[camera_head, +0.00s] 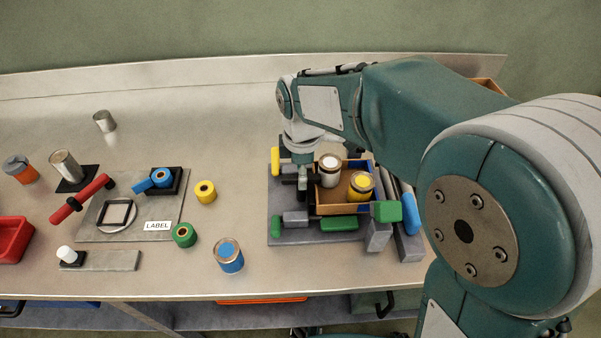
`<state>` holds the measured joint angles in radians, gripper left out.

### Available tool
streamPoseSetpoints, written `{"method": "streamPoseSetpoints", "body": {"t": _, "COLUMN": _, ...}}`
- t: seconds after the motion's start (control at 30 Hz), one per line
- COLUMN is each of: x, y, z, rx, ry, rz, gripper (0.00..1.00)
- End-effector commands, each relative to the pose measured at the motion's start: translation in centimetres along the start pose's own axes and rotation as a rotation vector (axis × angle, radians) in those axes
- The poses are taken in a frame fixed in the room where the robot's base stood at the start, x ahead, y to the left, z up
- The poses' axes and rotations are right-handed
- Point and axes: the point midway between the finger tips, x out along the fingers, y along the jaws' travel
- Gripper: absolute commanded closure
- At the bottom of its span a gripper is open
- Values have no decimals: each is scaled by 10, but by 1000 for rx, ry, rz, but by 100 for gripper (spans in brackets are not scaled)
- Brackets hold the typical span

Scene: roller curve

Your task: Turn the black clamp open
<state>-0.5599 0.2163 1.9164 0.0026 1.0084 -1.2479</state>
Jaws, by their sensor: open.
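My gripper (303,182) points down at the left side of a wooden box (335,209) on a grey fixture. It is open. Small dark parts (289,170) show right beside the gripper, at the fixture's left side. They may be the black clamp, but they are small and partly hidden by my wrist, so I cannot tell its shape or angle. I cannot tell whether the fingers touch it. The box holds a white-topped can (329,168) and a yellow can (360,186).
The fixture carries a yellow handle (275,161), green handles (338,223) and a blue bar (410,208) close around the box. A blue can (228,256) and yellow and green rolls (183,235) stand left of it.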

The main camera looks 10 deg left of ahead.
Motion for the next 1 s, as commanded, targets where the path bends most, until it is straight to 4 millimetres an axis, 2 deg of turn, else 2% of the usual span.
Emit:
{"method": "streamPoseSetpoints", "body": {"t": 0.1, "x": 7, "y": 0, "z": -1, "rx": 0, "ry": -1, "rz": 0, "gripper": 40}}
{"method": "streamPoseSetpoints", "body": {"t": 0.37, "x": 9, "y": 1, "z": -3, "rx": -1, "ry": -2, "rz": 1, "gripper": 40}}
{"method": "streamPoseSetpoints", "body": {"t": 0.4, "x": 9, "y": 1, "z": -3, "rx": -1, "ry": -2, "rz": 0, "gripper": 58}}
{"method": "streamPoseSetpoints", "body": {"t": 0.5, "x": 8, "y": 1, "z": -3, "rx": -1, "ry": -2, "rz": 1, "gripper": 100}}
{"method": "streamPoseSetpoints", "body": {"t": 1.0, "x": 7, "y": 1, "z": 1, "rx": 53, "ry": -2, "rz": 3, "gripper": 100}}
